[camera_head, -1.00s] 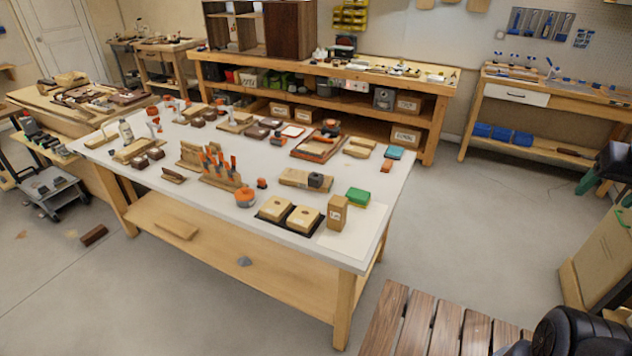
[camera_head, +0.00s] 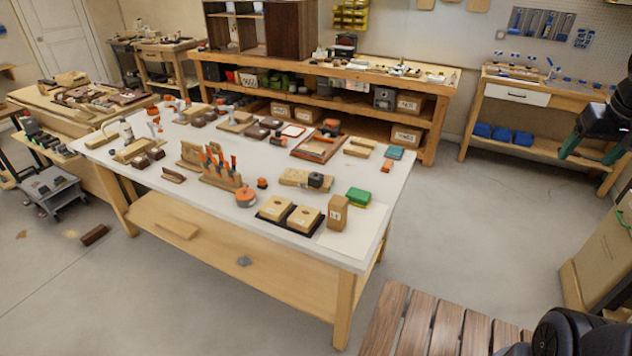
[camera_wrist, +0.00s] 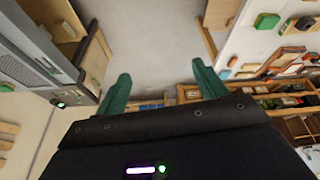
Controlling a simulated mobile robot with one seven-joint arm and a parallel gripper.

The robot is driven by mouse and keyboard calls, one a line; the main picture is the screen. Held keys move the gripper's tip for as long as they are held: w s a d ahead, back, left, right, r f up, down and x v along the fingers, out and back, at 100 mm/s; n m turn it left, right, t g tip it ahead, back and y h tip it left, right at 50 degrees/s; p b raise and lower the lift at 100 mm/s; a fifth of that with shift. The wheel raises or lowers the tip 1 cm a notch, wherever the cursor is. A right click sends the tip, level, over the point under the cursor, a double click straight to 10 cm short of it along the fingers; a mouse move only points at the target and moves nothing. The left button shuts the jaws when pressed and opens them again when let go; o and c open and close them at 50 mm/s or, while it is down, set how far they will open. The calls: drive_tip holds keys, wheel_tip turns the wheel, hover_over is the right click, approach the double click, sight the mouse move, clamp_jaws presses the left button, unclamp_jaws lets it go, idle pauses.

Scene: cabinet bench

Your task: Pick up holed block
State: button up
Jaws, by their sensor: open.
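Two light wooden blocks lie side by side in a black tray (camera_head: 291,229) near the front right of the white-topped workbench. The left block (camera_head: 274,208) and the right block (camera_head: 304,218) each have a small dark mark on top that looks like a hole. My gripper (camera_head: 592,153) is at the right edge of the head view, well right of the bench and apart from the blocks. Its green fingers are spread and empty in the wrist view (camera_wrist: 161,76). I cannot pick out the holed blocks in the wrist view.
An upright wooden block (camera_head: 337,212) stands just right of the tray. A green sponge-like block (camera_head: 358,197), an orange tape roll (camera_head: 246,197) and a rack of orange-handled tools (camera_head: 219,166) are close by. A slatted wooden surface (camera_head: 436,325) is at the front. Open floor lies right of the bench.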

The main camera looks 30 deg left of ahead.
drive_tip(key=w+a+n+g, duration=0.2)
drive_tip(key=w+a+n, duration=0.5)
drive_tip(key=w+a, duration=1.55)
drive_tip(key=w+a+f+n, duration=0.2)
drive_tip(key=a+f, duration=0.2)
drive_tip(key=a, duration=0.7)
drive_tip(key=w+a+f+n, duration=0.2)
drive_tip(key=a+f, duration=0.3)
drive_tip(key=a, duration=0.7)
drive_tip(key=n+g, duration=0.2)
drive_tip(key=n, duration=0.3)
hover_over(314, 175)
drive_tip(key=f, duration=2.6)
drive_tip(key=shift+a+f, duration=0.25)
drive_tip(key=shift+f, duration=0.1)
drive_tip(key=shift+s+d+f, duration=0.15)
drive_tip(key=shift+f, duration=1.15)
drive_tip(key=shift+s+d+f, duration=0.1)
drive_tip(key=shift+f, duration=1.2)
